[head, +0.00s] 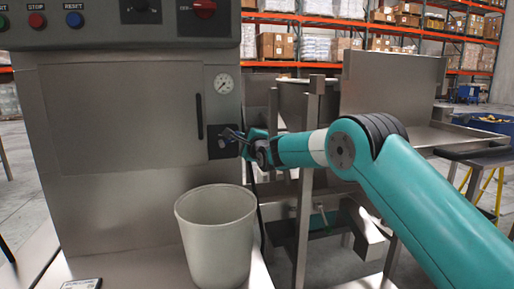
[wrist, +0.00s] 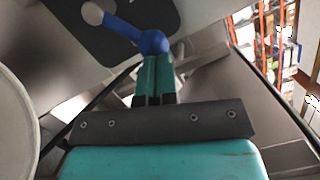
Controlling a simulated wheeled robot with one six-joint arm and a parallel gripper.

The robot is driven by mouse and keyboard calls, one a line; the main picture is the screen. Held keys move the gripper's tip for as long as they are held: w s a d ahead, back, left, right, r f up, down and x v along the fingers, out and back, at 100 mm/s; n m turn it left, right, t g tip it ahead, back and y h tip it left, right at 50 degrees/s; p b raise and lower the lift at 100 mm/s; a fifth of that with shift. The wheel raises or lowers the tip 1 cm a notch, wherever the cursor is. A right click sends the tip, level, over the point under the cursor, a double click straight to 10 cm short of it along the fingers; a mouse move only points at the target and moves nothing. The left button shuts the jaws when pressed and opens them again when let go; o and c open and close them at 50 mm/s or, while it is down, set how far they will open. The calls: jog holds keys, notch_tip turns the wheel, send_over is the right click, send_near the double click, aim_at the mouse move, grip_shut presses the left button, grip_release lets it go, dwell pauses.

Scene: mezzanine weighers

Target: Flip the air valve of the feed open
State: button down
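The air valve sits on a small dark plate (head: 222,146) on the front of the grey machine, below a round gauge. In the wrist view its blue lever (wrist: 125,30) runs from a pale round end at the upper left to a thicker blue end in front of my fingers. The dark plate (wrist: 92,45) shows behind it. My gripper (head: 243,141) is at the plate from the right. In the wrist view its teal fingers (wrist: 154,65) are close together, with no object visible between them. Their tips meet or overlap the blue end; contact is unclear.
A pale bin (head: 216,235) stands below the valve; its rim (wrist: 22,120) shows at the wrist view's left. The machine has a vertical black handle (head: 199,116) and a gauge (head: 223,84). A steel frame with a hopper (head: 293,95) stands behind my arm.

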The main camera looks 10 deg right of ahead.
jog(key=a+r+n+p, duration=0.1)
jog(key=n, duration=0.2)
jog(key=a+r+n+g+p, duration=0.1)
jog(key=r+n+p, duration=0.1)
jog(key=a+r+n+p, duration=0.1)
jog(key=a+n, duration=0.1)
jog(key=n, duration=0.1)
jog(key=shift+s+r+n+g+h, duration=0.15)
jog(key=shift+n+g+h, duration=0.15)
jog(key=shift+h, duration=0.1)
jog(key=shift+d, duration=0.1)
jog(key=d+b+v, duration=0.1)
jog(key=d+v, duration=0.1)
jog(key=v, duration=1)
jog(key=shift+d+r+b, duration=0.3)
